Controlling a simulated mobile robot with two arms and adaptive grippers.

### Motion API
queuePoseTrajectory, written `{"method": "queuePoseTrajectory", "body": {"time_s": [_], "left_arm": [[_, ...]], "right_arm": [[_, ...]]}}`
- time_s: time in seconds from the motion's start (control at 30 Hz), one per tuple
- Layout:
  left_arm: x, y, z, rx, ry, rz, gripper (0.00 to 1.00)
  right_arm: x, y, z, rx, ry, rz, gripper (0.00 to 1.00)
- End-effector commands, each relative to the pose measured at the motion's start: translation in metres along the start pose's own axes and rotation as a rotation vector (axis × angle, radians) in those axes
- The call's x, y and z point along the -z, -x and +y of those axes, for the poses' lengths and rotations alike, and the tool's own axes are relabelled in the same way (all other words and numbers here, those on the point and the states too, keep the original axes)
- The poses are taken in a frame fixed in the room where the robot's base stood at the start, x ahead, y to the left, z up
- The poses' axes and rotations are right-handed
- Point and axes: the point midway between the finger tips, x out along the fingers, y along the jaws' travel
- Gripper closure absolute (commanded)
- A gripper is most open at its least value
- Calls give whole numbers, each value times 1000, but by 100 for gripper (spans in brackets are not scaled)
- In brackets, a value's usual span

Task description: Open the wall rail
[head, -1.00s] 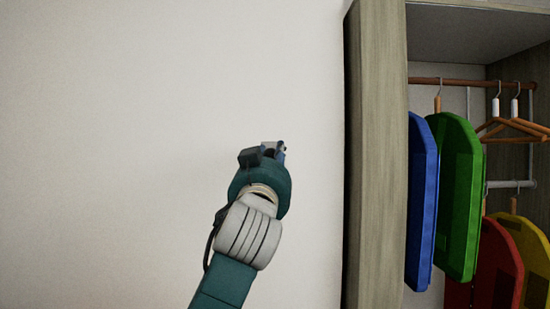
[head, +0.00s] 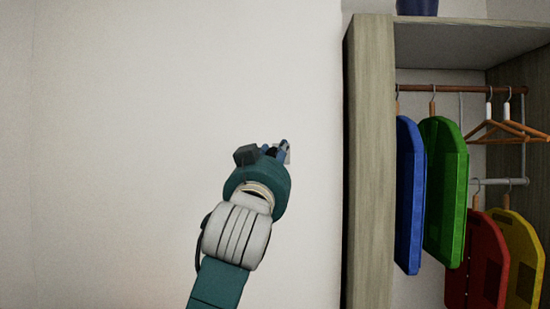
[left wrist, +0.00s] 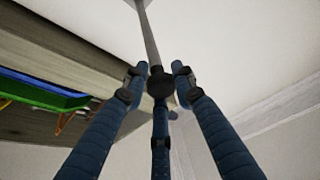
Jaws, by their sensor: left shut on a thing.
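The wall rail shows in the left wrist view as a thin grey bar (left wrist: 149,38). It runs from the top edge down to the fingertips of my left gripper (left wrist: 158,82). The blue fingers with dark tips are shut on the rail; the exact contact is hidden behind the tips. In the head view my left gripper (head: 274,151) is in front of the white wall, left of the wardrobe. Only a small pale grey piece of the rail (head: 288,155) shows beside its fingertips. My right gripper is in neither view.
An open wooden wardrobe (head: 370,160) stands right of my left gripper. Blue (head: 409,195), green (head: 444,190), red (head: 477,260) and yellow (head: 523,250) garment shapes hang in it. A dark blue container (head: 417,7) sits on top. The wall (head: 130,140) left of my arm is bare.

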Motion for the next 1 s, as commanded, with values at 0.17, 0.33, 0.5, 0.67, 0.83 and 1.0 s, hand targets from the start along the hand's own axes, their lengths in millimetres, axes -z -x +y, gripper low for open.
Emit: {"method": "queuePoseTrajectory", "body": {"time_s": [0.17,0.33,0.5,0.67,0.83,1.0], "left_arm": [[9,1,-3,6,-2,20,100],[9,1,-3,7,-2,18,56],[5,1,-2,4,-1,11,56],[4,3,-1,3,-1,9,56],[4,22,-1,2,1,10,56],[4,59,-1,2,1,12,56]], "right_arm": [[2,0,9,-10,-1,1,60],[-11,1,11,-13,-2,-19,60],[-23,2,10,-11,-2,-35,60],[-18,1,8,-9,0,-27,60],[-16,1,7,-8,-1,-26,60],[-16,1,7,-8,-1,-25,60]]}}
